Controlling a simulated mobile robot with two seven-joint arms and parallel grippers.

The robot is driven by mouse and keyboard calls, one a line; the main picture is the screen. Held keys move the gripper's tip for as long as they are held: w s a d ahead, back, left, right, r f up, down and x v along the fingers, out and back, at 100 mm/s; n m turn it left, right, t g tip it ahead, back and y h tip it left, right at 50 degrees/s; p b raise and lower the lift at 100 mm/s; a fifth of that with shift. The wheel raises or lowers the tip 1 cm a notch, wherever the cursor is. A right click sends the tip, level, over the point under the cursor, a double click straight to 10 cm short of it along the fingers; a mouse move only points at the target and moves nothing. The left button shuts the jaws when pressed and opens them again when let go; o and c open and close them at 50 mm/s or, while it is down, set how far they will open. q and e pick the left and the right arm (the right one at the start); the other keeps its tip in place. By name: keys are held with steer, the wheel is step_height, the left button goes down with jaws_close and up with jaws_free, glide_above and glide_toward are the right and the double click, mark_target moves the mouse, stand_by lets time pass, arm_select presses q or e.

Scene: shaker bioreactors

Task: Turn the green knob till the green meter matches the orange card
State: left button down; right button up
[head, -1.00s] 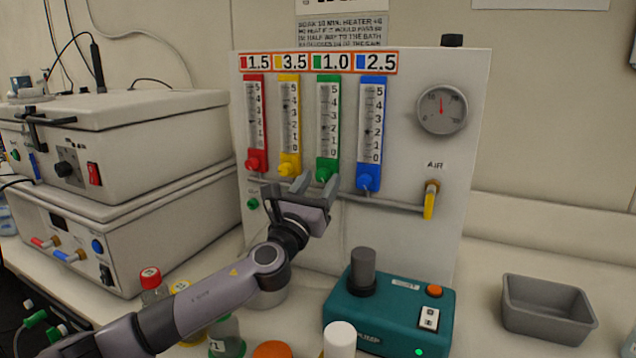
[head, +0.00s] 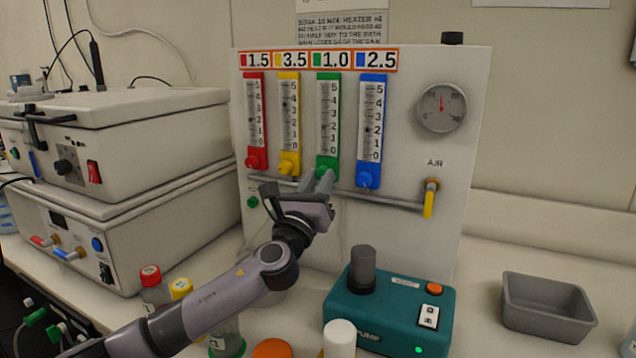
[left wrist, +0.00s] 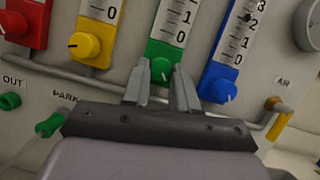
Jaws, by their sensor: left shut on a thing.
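The green meter (head: 328,124) is third in a row of flow meters on the white panel. The orange-framed card above it (head: 333,61) reads 1.0. The green meter's float is too small to read surely. My left gripper (head: 317,178) is at the green meter's lower end and partly hides the knob. In the left wrist view, the green knob (left wrist: 161,68) with its white pointer mark sits between the fingertips of the left gripper (left wrist: 161,72), which are shut on it. My right gripper is not in view.
The yellow knob (head: 288,168) and blue knob (head: 368,181) flank it closely. A grey pipe (head: 390,204) runs below to the yellow air valve (head: 430,200). A teal pump (head: 390,312), bottles and a grey tray (head: 548,310) stand on the bench.

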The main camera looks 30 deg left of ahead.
arm_select(q)
steer(key=shift+d+r+n+g+y+p, duration=0.15)
steer(key=shift+n+g+y+p, duration=0.5)
steer(key=shift+n, duration=2.05)
steer(key=shift+d+r+n+g+y+p, duration=0.25)
steer(key=shift+n+g+y, duration=0.8)
steer(key=shift+n, duration=1.65)
steer(key=shift+d+n+g+y+p, duration=0.1)
steer(key=shift+n+g+y+p, duration=0.7)
steer(key=shift+n, duration=1.9)
steer(key=shift+a, duration=0.1)
steer(key=c, duration=0.9)
jaws_free()
steer(key=shift+b, duration=0.35)
